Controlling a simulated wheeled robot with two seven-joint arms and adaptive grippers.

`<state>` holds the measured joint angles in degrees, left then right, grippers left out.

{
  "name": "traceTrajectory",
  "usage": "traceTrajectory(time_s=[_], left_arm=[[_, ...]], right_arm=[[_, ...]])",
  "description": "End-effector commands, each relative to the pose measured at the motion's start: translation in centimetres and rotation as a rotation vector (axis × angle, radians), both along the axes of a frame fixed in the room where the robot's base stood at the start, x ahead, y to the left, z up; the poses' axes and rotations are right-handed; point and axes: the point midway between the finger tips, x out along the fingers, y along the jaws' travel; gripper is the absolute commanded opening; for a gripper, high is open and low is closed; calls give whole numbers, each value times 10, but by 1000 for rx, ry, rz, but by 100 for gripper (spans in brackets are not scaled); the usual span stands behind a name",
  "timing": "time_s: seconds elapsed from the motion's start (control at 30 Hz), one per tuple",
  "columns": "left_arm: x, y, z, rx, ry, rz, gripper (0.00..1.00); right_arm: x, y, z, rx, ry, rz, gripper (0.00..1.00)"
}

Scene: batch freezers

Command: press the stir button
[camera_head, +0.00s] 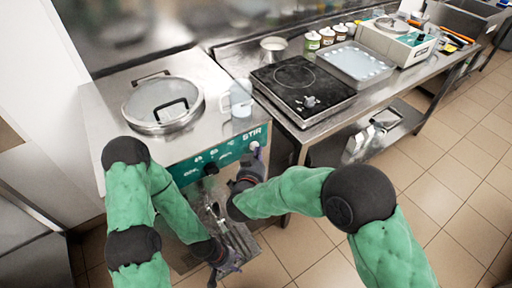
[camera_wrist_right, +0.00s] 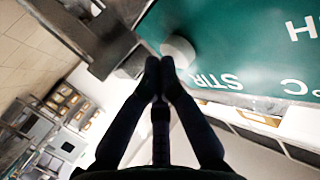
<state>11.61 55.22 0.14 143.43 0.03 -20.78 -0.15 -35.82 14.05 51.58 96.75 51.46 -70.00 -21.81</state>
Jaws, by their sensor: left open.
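The batch freezer's green front panel (camera_head: 215,158) carries the STIR label, seen in the head view and upside down in the right wrist view (camera_wrist_right: 265,45). The stir button (camera_wrist_right: 178,50) is a pale round knob beside that label. In the head view the button (camera_head: 254,147) is partly hidden by my right gripper (camera_head: 257,158). In the right wrist view the fingers (camera_wrist_right: 160,64) are shut and empty, their tips just at the button's edge; I cannot tell whether they touch. My left gripper (camera_head: 228,266) is open and low in front of the freezer, away from the panel.
A round lidded hatch (camera_head: 163,104) and a clear jug (camera_head: 241,98) are on the freezer top. To the right, a steel counter holds a black cooktop (camera_head: 300,88), a metal tray (camera_head: 355,64), several jars and a scale (camera_head: 397,40). The tiled floor (camera_head: 430,210) at right is clear.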

Motion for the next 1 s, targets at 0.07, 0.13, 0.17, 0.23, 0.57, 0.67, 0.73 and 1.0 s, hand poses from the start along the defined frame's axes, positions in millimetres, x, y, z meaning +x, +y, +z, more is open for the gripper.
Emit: traceTrajectory(time_s=[0.07, 0.13, 0.17, 0.23, 0.57, 0.67, 0.73, 1.0], left_arm=[[0, 0, 0, 0, 0, 0, 44], [0, 0, 0, 0, 0, 0, 44], [0, 0, 0, 0, 0, 0, 44], [0, 0, 0, 0, 0, 0, 44], [0, 0, 2, 0, 0, 0, 44], [0, 0, 2, 0, 0, 0, 44], [0, 0, 2, 0, 0, 0, 44], [0, 0, 3, 0, 0, 0, 44]], right_arm=[[0, 0, 0, 0, -1, 0, 0], [0, 0, 0, 0, -1, 0, 0], [0, 0, 0, 0, -1, 0, 0], [0, 0, 0, 0, -1, 0, 0], [7, 5, 1, 1, -1, 1, 0], [8, 6, 2, 1, -2, 0, 0], [8, 6, 2, 1, -3, 1, 0], [7, 6, 3, 2, -4, 2, 0]])
